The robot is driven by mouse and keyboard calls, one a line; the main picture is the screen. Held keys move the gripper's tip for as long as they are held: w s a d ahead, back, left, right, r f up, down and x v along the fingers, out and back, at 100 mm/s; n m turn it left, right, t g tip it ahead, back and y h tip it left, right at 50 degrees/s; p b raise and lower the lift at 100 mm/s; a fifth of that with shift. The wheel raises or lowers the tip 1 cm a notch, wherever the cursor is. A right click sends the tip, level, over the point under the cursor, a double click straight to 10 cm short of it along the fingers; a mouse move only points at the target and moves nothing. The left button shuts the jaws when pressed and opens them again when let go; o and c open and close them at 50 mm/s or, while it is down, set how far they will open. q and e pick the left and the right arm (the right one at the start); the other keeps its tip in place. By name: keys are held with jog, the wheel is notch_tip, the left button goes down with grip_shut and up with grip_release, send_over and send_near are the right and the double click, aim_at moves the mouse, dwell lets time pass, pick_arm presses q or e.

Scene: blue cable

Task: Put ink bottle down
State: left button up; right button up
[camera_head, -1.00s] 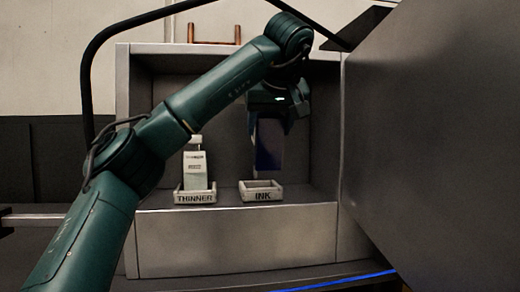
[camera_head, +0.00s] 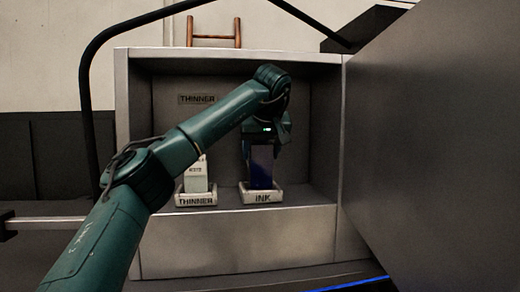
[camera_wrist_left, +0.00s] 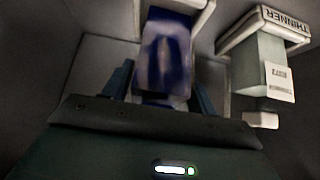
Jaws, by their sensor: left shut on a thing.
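The dark blue ink bottle (camera_head: 262,167) is upright in the head view, its lower end at the INK tray (camera_head: 262,198). Whether it touches the tray floor I cannot tell. My left gripper (camera_head: 262,146) is shut on the top of the bottle from above. In the left wrist view the blue bottle (camera_wrist_left: 166,55) is between the fingers of my left gripper (camera_wrist_left: 160,92), with the pale INK tray (camera_wrist_left: 203,18) around its far end. My right gripper is not in view.
The white thinner bottle (camera_head: 196,176) stands in the THINNER tray (camera_head: 196,200), left of the INK tray. Both trays are inside a grey cabinet (camera_head: 235,238) with side walls and a front lip. A large grey panel (camera_head: 435,150) fills the right side.

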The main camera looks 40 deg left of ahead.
pick_arm(q)
jog(key=shift+w+a+r+g+h+p, duration=0.4)
jog(key=shift+w+a+g+h+p, duration=0.25)
jog(key=shift+p, duration=0.6)
jog(key=shift+s+f, duration=0.1)
jog(key=shift+f, duration=0.9)
jog(key=o, duration=1.3)
jog(key=shift+f, duration=0.15)
jog(key=v, duration=1.2)
jog(key=shift+s, duration=0.1)
